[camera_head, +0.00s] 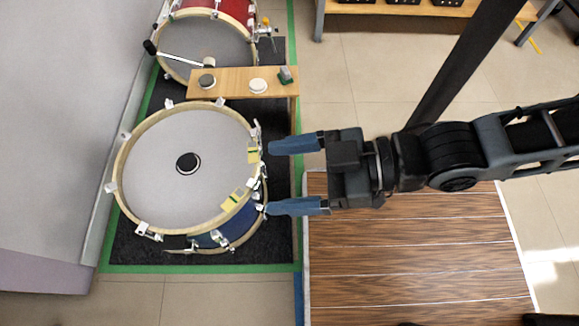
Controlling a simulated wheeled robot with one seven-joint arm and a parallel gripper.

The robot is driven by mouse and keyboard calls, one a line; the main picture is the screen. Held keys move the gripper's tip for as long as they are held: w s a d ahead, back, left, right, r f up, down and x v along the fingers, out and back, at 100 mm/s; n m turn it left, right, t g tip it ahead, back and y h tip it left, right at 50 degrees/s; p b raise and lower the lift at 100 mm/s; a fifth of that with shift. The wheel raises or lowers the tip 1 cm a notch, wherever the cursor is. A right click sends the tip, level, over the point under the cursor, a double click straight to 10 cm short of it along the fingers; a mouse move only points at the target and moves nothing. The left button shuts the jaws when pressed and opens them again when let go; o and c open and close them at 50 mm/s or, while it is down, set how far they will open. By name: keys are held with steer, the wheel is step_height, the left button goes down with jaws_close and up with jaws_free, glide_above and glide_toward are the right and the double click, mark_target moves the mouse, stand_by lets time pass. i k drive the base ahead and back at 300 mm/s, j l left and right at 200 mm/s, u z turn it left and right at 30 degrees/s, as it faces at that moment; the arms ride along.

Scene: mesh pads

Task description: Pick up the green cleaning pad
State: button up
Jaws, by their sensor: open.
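A small dark green block with a grey part, which looks like the green cleaning pad (286,76), sits at the right end of a narrow wooden shelf (230,80). My gripper (269,178) is open, with its two blue fingers pointing left and spread apart. It is below the pad in the picture, near the right rim of the large drum. Nothing shows between the fingers except part of the drum's edge hardware and dark mat. Whether the fingers touch the drum cannot be told.
A dark round piece (207,81) and a white round piece (258,86) share the shelf. The large blue drum (150,190) has yellow tags at its rim. A red drum (225,8) stands behind. A wooden platform (410,260) lies right. Tiled floor (350,85) is clear.

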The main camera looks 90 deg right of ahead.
mark_target(284, 76)
steer(key=k+z, duration=0.15)
steer(key=z, duration=0.35)
steer(key=k+l+z, duration=0.15)
steer(key=z, duration=0.3)
steer(key=k+l+z, duration=0.15)
steer(key=z, duration=0.35)
